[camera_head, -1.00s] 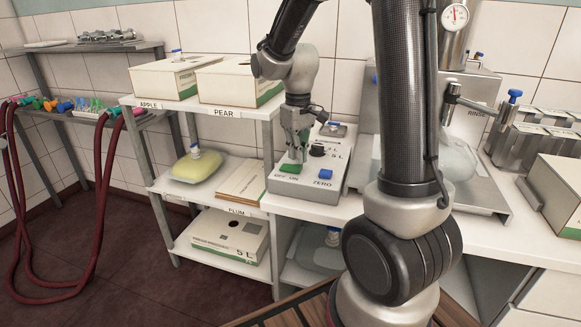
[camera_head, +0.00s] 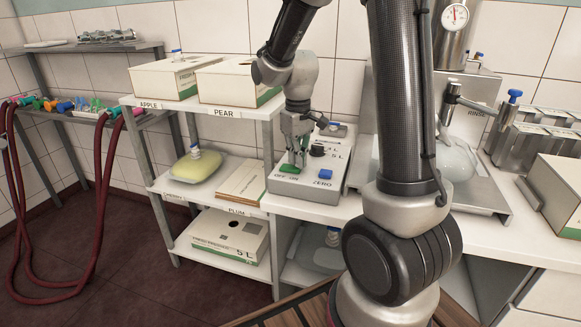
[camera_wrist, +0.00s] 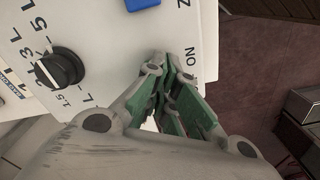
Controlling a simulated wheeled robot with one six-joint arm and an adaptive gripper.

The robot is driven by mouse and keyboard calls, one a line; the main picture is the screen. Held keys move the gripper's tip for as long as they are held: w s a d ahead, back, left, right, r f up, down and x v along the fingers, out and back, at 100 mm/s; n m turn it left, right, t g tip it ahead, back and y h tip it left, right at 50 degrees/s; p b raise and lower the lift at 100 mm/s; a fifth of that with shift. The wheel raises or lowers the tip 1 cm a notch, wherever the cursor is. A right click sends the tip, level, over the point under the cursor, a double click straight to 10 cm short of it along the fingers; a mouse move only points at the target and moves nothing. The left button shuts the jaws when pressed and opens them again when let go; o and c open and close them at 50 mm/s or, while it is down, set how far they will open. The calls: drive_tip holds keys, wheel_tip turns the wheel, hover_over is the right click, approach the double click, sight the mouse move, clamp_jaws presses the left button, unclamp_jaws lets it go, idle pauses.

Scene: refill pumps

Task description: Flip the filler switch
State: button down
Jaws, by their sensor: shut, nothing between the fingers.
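The filler's control box (camera_head: 308,187) is light grey and stands on the counter. It carries a green rocker switch (camera_head: 287,169) marked OFF and ON, a blue ZERO button (camera_head: 325,174) and a black volume knob (camera_head: 317,151). My gripper (camera_head: 293,163) is shut and empty, pointing down with its fingertips at the green switch. I cannot tell whether they touch it. In the wrist view the shut fingers (camera_wrist: 168,75) cover the switch; the ON lettering, the knob (camera_wrist: 58,68) and the blue button (camera_wrist: 142,4) show beside them.
A shelf with boxes labelled APPLE (camera_head: 172,77) and PEAR (camera_head: 238,82) stands left of the control box. A yellow pouch (camera_head: 194,166) lies on its middle shelf. A steel filler stand and a rinse tap (camera_head: 453,92) are to the right.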

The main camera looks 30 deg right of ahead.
drive_tip(key=shift+f, duration=0.35)
drive_tip(key=shift+r, duration=3.5)
